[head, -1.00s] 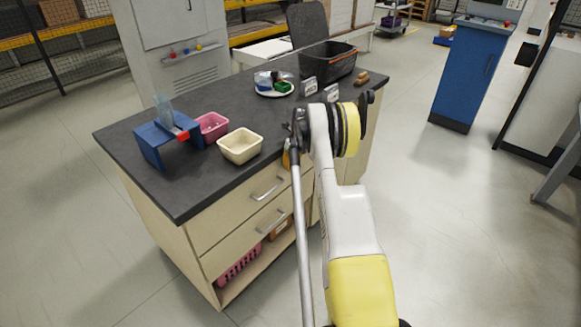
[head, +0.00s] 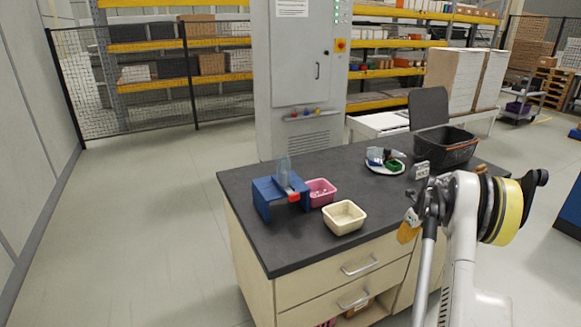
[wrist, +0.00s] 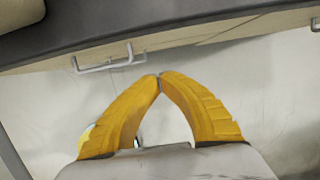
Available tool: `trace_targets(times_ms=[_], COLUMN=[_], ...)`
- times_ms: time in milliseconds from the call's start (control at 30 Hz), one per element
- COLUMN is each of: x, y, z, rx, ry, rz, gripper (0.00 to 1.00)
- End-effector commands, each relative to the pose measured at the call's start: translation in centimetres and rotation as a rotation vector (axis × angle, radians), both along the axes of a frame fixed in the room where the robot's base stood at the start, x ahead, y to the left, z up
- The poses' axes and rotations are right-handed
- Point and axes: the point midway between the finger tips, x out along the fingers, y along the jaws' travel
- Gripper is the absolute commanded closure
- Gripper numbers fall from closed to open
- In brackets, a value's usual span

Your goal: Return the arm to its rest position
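My gripper (wrist: 159,78) has two orange-yellow fingers whose tips meet in the wrist view, with nothing held between them. In the head view my gripper (head: 408,232) hangs at the front of the workbench, right of the cream bin, partly hidden by my own arm. My arm (head: 462,235) is white with a yellow band and stands folded at the right of the head view. In the wrist view the fingers are below the bench edge, in front of a drawer handle (wrist: 108,63), seemingly apart from it.
The dark-topped workbench (head: 300,247) holds a blue stand (head: 268,201), a pink bin (head: 321,192), a cream bin (head: 344,218), a white plate (head: 375,168) with small items and a black crate (head: 446,147). A grey cabinet (head: 297,70) stands behind. Floor at left is clear.

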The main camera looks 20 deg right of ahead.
Motion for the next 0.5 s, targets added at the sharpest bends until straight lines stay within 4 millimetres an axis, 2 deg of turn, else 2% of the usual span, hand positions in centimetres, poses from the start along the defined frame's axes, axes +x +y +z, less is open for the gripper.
trace_targets(times_ms=[67, 167, 267, 367, 400, 500], x=[0.0, 0.4, 1.3, 2.0, 2.0, 1.6], y=[0.1, 1.1, 3.9, 8.4, 10.5, 15.7], z=[0.1, 1.3, 4.5, 9.1, 11.0, 15.4], rx=[-0.001, -0.017, -0.063, -0.140, -0.176, -0.267], ry=[0.000, -0.004, -0.016, -0.032, -0.038, -0.056], rz=[0.003, 0.052, 0.188, 0.405, 0.504, 0.749], gripper=[1.00, 1.00, 1.00, 1.00, 1.00, 1.00])
